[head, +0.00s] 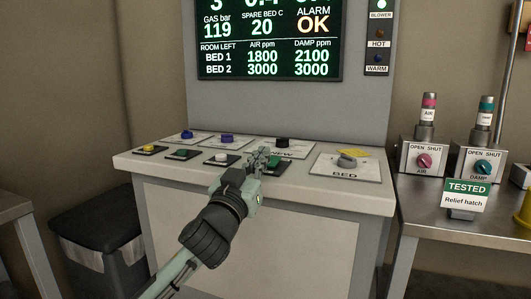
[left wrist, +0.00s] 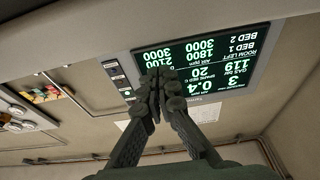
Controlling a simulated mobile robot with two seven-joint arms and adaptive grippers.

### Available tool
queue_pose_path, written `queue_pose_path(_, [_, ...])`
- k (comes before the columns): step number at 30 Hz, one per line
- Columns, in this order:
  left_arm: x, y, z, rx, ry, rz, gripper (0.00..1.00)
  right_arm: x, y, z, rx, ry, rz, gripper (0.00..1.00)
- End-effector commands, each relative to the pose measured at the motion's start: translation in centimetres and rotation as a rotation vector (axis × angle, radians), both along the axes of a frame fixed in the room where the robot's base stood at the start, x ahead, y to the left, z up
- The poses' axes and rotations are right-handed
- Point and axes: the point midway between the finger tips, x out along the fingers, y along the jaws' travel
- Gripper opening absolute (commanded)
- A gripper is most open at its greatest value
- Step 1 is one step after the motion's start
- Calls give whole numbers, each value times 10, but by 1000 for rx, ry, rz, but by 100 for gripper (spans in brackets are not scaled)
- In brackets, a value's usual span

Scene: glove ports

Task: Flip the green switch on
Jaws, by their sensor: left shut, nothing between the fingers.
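A control desk (head: 300,185) stands in front of me with switches on small plates. A green piece (head: 274,162) shows just right of my left gripper's fingertips and is partly hidden by them. Another dark green control (head: 183,154) sits further left on the desk. I cannot tell whether either one is on or off. My left gripper (head: 262,157) is shut and empty over the desk, close to the nearer green piece; contact cannot be told. In the left wrist view its closed fingers (left wrist: 157,90) stand before the screen. My right gripper is not in view.
A white control (head: 221,157), a yellow one (head: 148,149) and a black knob (head: 282,142) are nearby. A grey BED knob (head: 347,161) is to the right. A display (head: 270,45) rises behind. Valves (head: 424,160) stand on the right table.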

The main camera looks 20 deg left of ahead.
Motion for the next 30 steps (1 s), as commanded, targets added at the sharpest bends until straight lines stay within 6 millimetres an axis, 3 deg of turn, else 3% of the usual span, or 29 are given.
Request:
queue_pose_path(6, [-36,1,-21,-3,2,-2,0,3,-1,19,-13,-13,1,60])
queue_pose_path(12, [-59,2,-31,-1,1,0,0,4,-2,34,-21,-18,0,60])
queue_pose_path(30, [-64,2,-32,0,1,1,0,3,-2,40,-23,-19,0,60])
